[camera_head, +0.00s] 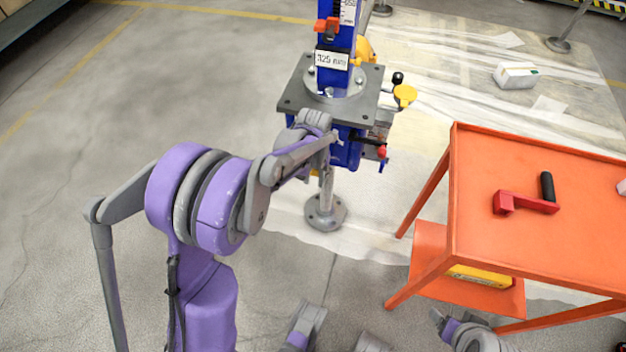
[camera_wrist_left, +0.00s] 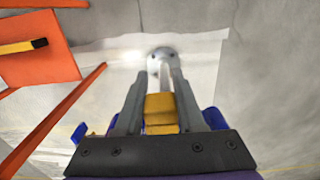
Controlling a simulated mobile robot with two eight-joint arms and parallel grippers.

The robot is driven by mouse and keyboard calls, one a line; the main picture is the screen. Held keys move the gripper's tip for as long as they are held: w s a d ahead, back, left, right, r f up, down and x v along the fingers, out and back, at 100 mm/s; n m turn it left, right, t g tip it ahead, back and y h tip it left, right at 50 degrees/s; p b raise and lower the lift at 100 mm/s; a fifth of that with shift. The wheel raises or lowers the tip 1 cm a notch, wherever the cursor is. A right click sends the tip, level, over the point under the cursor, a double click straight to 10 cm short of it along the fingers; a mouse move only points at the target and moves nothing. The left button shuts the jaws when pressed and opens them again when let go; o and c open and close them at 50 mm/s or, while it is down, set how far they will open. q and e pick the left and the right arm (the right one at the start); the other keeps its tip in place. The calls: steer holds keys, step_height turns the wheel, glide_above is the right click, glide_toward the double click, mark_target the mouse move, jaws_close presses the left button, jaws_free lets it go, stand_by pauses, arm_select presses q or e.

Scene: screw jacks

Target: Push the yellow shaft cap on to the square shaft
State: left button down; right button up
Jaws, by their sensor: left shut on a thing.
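My left gripper (camera_wrist_left: 159,74) is shut on the yellow shaft cap (camera_wrist_left: 160,112), which sits between its fingers in the left wrist view. In the head view my left wrist and hand (camera_head: 316,150) are close against the near side of the blue screw jack (camera_head: 346,150), below its grey plate (camera_head: 365,92). The hand hides most of the cap there. The square shaft cannot be made out; whether the cap touches it cannot be told.
An orange table (camera_head: 580,230) stands to the right, with a red crank with a black handle (camera_head: 525,203) on it. The jack's round foot (camera_head: 326,212) is on the floor. Yellow and red knobs stick out on the jack's right. The floor at left is clear.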

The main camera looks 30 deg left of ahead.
arm_select(q)
steer(key=shift+w+a, duration=0.1)
steer(key=shift+w, duration=0.25)
steer(key=shift+c, duration=2.2)
jaws_free()
step_height(320, 180, up, 11)
steer(key=shift+f+p, duration=0.1)
steer(key=shift+p, duration=1)
arm_select(e)
step_height(320, 180, up, 3)
steer(key=shift+f, duration=0.15)
arm_select(q)
steer(key=s+d+r+m+t, duration=0.15)
steer(key=s+d, duration=0.25)
steer(key=s, duration=0.7)
steer(key=s+d+m+t, duration=0.1)
steer(key=s+d+t, duration=0.25)
steer(key=s, duration=0.85)
step_height(320, 180, up, 15)
steer(key=w+p, duration=0.3)
steer(key=p, duration=1)
steer(key=shift+d+p, duration=0.2)
steer(key=shift+p, duration=0.1)
arm_select(e)
step_height(320, 180, up, 15)
steer(key=w, duration=0.2)
steer(key=shift+t, duration=0.4)
